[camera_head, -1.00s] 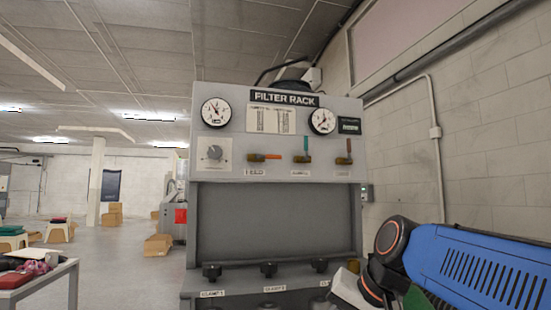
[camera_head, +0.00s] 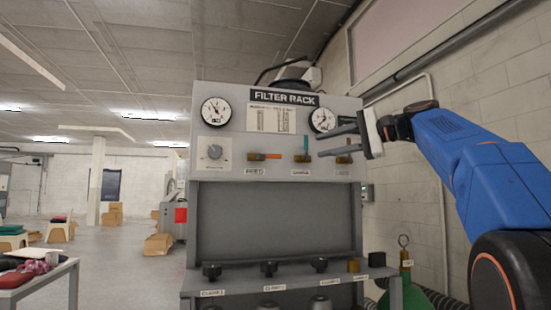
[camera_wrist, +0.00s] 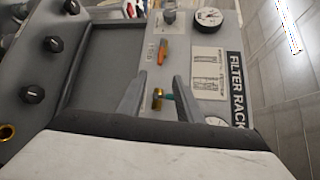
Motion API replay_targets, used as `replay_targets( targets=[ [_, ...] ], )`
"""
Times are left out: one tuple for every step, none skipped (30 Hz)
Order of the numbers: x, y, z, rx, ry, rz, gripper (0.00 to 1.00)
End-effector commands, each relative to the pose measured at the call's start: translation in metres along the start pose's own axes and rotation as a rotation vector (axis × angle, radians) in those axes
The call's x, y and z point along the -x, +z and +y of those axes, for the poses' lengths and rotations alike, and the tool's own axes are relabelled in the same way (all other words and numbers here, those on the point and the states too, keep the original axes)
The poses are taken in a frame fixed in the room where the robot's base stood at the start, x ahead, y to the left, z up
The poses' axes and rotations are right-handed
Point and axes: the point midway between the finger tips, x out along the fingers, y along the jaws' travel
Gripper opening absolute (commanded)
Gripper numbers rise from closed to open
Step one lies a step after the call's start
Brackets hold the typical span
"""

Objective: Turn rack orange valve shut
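The orange valve handle (camera_head: 268,156) lies level on the front of the filter rack (camera_head: 228,180), above its label; it also shows in the wrist view (camera_wrist: 162,49). A valve with an upright teal handle (camera_head: 307,144) sits to its right. My gripper (camera_head: 326,143) is open and empty, in front of the rack's right side, to the right of the orange valve. In the wrist view my gripper (camera_wrist: 160,77) has both fingers apart, with the teal valve (camera_wrist: 158,98) between them in the picture; contact cannot be told. The third, rightmost valve is largely hidden by my gripper.
Two gauges (camera_head: 215,111) sit high on the rack, and a grey knob (camera_head: 214,152) left of the orange valve. Black clamp knobs (camera_head: 269,268) line the lower ledge. A white wall with pipes closes off the right. A table (camera_head: 40,278) stands at lower left.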

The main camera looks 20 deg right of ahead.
Motion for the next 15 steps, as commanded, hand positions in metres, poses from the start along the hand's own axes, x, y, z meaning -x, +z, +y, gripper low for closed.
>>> replay_targets(
  targets=[
    [-0.001, 0.0, -0.001, -0.001, -0.002, -0.002, 0.33],
    [-0.003, 0.0, -0.001, -0.001, -0.002, -0.003, 0.33],
    [-0.005, 0.0, -0.001, -0.001, -0.002, -0.004, 0.33],
    [-0.008, 0.0, -0.001, -0.001, -0.002, -0.004, 0.33],
    [-0.011, 0.0, -0.001, -0.001, -0.002, -0.004, 0.33],
    [-0.016, 0.0, -0.001, -0.001, -0.002, -0.004, 0.33],
    [-0.019, 0.0, -0.001, -0.002, -0.002, -0.005, 0.33],
    [-0.023, 0.001, -0.001, -0.002, -0.001, -0.005, 0.33],
    [-0.029, 0.001, -0.001, -0.001, -0.001, -0.005, 0.33],
    [-0.033, 0.001, -0.001, -0.001, -0.001, -0.004, 0.33],
    [-0.037, 0.0, 0.0, -0.001, 0.0, -0.005, 0.33],
    [-0.043, 0.001, 0.0, -0.001, 0.0, -0.005, 0.33],
    [-0.047, 0.0, -0.001, -0.001, -0.001, -0.004, 0.33],
    [-0.051, 0.001, -0.001, -0.001, -0.001, -0.005, 0.33],
    [-0.057, 0.001, 0.0, -0.001, -0.001, -0.006, 0.33]
  ],
)
